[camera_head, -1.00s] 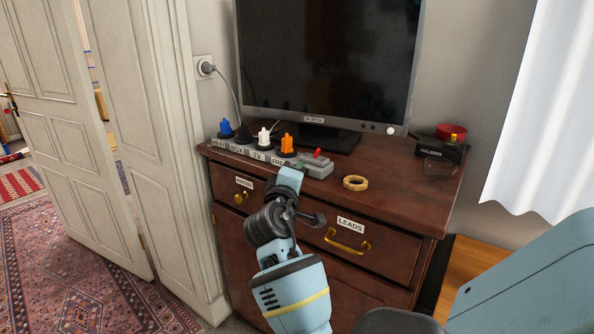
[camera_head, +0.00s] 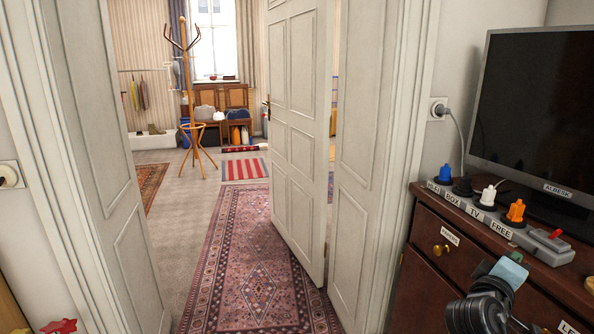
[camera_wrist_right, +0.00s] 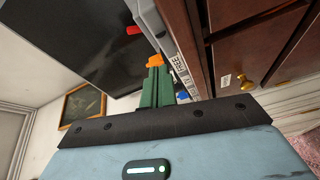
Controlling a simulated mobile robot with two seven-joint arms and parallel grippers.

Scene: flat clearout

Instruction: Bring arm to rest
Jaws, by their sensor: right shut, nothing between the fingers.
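My right gripper (camera_head: 514,258) is at the lower right of the head view, in front of the cabinet's top edge and just below the power strip (camera_head: 500,228). Its green fingers (camera_wrist_right: 155,88) are together in the right wrist view, with nothing seen between them. Behind the fingertips in that view is the orange plug (camera_wrist_right: 155,61); I cannot tell the gap. The dark wrist joint (camera_head: 482,302) shows below the gripper, and the rest of the arm is cut off by the frame. My left gripper is not in view.
The dark red cabinet (camera_head: 425,283) carries the strip with several plugs and a monitor (camera_head: 540,120). A white door (camera_head: 300,130) stands open. The doorway floor is clear.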

